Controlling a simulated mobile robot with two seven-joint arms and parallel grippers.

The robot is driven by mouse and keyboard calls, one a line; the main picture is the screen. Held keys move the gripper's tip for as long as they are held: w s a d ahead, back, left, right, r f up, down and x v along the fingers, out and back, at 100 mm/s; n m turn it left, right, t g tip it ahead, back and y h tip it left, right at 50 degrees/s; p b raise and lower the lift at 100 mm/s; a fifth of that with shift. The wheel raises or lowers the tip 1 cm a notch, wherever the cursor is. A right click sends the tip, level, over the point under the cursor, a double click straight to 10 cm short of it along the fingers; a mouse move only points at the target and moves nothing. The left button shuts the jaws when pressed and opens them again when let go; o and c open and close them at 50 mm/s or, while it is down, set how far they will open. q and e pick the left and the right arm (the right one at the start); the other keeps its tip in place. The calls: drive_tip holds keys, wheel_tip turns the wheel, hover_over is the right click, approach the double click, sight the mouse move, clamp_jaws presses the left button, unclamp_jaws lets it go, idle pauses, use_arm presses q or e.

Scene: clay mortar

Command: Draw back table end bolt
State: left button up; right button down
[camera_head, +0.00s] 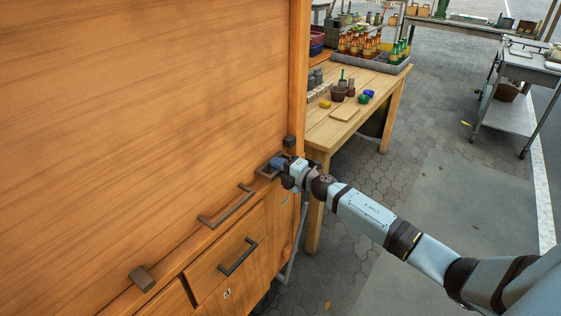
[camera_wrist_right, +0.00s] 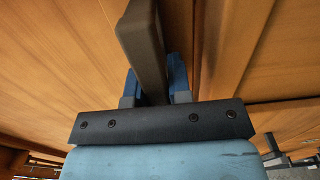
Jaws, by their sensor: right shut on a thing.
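A tall wooden cabinet front (camera_head: 150,110) fills the left of the head view. A dark metal bolt handle (camera_head: 264,172) sits at its right end, beside the wooden table. My right gripper (camera_head: 277,163) reaches it from the right and is shut on it. In the right wrist view, the dark bar of the bolt (camera_wrist_right: 143,40) stands between the two blue fingers of my gripper (camera_wrist_right: 154,82). The fingers and wrist hide part of the bolt in the head view. My left gripper is not in view.
Another dark handle (camera_head: 228,206) and a dark block (camera_head: 142,279) lie along the cabinet ledge. A drawer handle (camera_head: 238,256) is below. The wooden table (camera_head: 335,135) holds pots and bottles behind my gripper. Paved floor (camera_head: 430,150) is clear to the right.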

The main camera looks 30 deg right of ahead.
drive_tip(key=c, duration=1.1)
unclamp_jaws()
drive_tip(key=shift+s+a, duration=0.15)
drive_tip(key=shift+a, duration=0.15)
drive_tip(key=shift+o, duration=0.2)
drive_tip(key=shift+d, duration=0.1)
drive_tip(key=v, duration=1.3)
drive_tip(key=shift+s, duration=0.35)
drive_tip(key=shift+d, duration=0.15)
